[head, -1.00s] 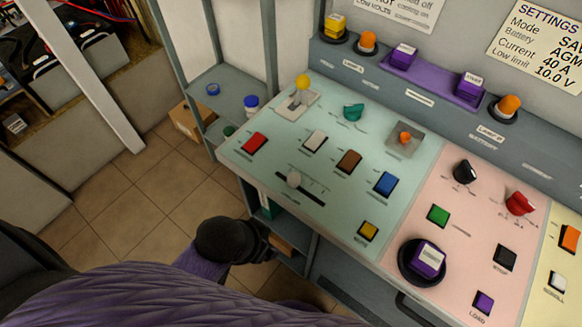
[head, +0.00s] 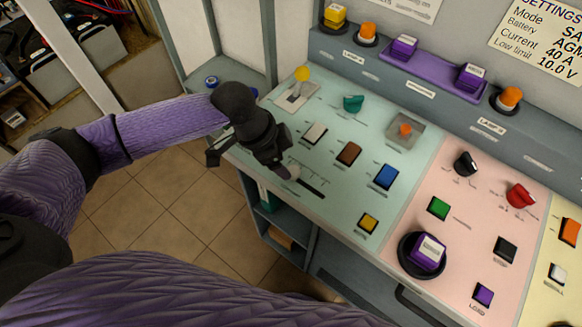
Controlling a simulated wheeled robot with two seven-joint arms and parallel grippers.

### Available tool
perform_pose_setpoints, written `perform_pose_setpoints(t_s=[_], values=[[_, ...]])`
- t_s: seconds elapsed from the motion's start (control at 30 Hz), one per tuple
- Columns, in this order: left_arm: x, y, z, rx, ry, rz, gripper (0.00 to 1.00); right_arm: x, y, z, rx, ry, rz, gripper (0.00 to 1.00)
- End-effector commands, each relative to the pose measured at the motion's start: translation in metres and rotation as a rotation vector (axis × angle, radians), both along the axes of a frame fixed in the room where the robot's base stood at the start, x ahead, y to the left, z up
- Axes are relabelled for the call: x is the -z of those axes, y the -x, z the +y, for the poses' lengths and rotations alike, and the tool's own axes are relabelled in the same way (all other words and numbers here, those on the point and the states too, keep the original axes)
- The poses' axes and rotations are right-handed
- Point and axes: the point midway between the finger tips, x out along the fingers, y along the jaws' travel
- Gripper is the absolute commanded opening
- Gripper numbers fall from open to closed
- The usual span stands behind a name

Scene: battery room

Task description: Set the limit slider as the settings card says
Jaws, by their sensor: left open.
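The settings card (head: 543,42) hangs on the wall at the upper right; its right edge is cut off. I read Mode "SA…", Battery "AGM", Current 40 A and Low limit 10.0 V. The slider (head: 312,188) is a dark slot at the front of the pale green panel, with a whitish knob (head: 294,172) toward its left end. My left gripper (head: 285,173) is open, reaching down over the panel from the left, with its fingertips at the knob. Whether it touches the knob I cannot tell. The slider's left end is hidden by the gripper. My right gripper is out of view.
Close by on the green panel are white (head: 314,133), brown (head: 348,153), blue (head: 386,177) and yellow (head: 368,223) buttons. My left gripper hides the red button's place.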

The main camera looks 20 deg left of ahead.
Motion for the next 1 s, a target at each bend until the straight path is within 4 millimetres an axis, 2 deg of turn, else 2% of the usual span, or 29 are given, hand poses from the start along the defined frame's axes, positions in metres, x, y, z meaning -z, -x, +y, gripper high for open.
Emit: perform_pose_setpoints(t_s=[0.03, 0.2, 0.53, 0.9, 1.0], values=[[0.014, -0.002, -0.005, 0.000, 0.002, 0.002, 0.78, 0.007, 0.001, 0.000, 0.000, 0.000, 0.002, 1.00], [0.039, -0.006, -0.014, 0.000, 0.001, 0.000, 0.78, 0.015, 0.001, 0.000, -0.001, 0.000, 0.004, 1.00], [0.043, -0.008, -0.017, 0.001, 0.001, -0.002, 0.78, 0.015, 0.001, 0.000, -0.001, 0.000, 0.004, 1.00], [0.043, -0.008, -0.017, 0.001, 0.001, -0.002, 0.00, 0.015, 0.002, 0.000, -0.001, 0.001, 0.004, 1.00], [0.043, -0.008, -0.017, 0.001, 0.001, -0.002, 0.00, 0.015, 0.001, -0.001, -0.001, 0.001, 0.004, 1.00]])
